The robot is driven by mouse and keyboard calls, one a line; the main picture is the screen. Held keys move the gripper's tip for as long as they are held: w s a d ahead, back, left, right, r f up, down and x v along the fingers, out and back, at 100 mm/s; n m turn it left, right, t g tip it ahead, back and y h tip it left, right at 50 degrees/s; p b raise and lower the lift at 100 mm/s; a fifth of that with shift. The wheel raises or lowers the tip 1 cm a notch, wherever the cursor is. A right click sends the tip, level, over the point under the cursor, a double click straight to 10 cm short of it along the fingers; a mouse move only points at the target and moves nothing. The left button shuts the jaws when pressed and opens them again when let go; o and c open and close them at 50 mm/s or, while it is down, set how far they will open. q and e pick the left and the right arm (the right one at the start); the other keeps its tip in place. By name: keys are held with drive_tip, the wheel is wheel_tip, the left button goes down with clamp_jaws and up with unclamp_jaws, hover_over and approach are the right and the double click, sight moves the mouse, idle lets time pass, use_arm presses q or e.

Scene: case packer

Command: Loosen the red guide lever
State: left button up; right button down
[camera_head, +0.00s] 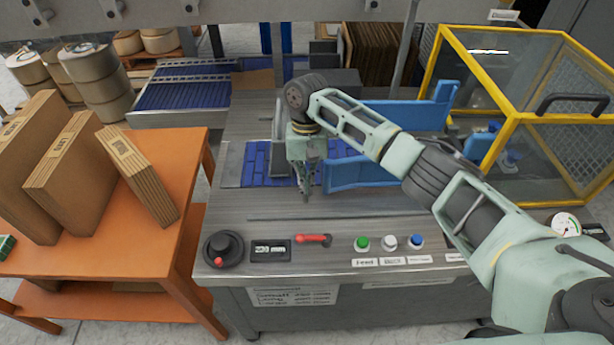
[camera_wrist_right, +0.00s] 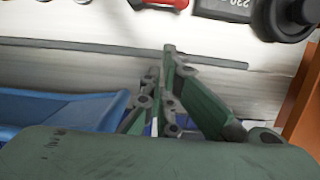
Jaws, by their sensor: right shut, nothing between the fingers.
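The red guide lever (camera_head: 313,239) lies roughly level on the machine's front panel, between the small display and the green button. It also shows at the top edge of the right wrist view (camera_wrist_right: 160,3), partly cut off. My right gripper (camera_head: 306,197) points down over the machine bed, behind the lever and apart from it. Its fingers (camera_wrist_right: 168,50) are shut and empty. My left gripper is in neither view.
A black knob (camera_head: 223,248) and a display (camera_head: 270,250) sit left of the lever; green (camera_head: 362,243), white and blue buttons sit right. Blue guide rails (camera_head: 360,172) stand beside my gripper. An orange table (camera_head: 150,240) with cartons stands left. A yellow-framed guard (camera_head: 515,117) stands right.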

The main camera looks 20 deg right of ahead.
sight(314, 240)
drive_tip(key=x, duration=0.3)
drive_tip(key=p+x, duration=0.1)
drive_tip(key=x, duration=0.1)
drive_tip(key=shift+s, duration=0.3)
drive_tip(key=s, duration=0.1)
drive_tip(key=s+a+p, duration=0.1)
drive_tip(key=shift+s+f, duration=0.25)
drive_tip(key=shift+s, duration=0.35)
drive_tip(key=shift+f, duration=0.15)
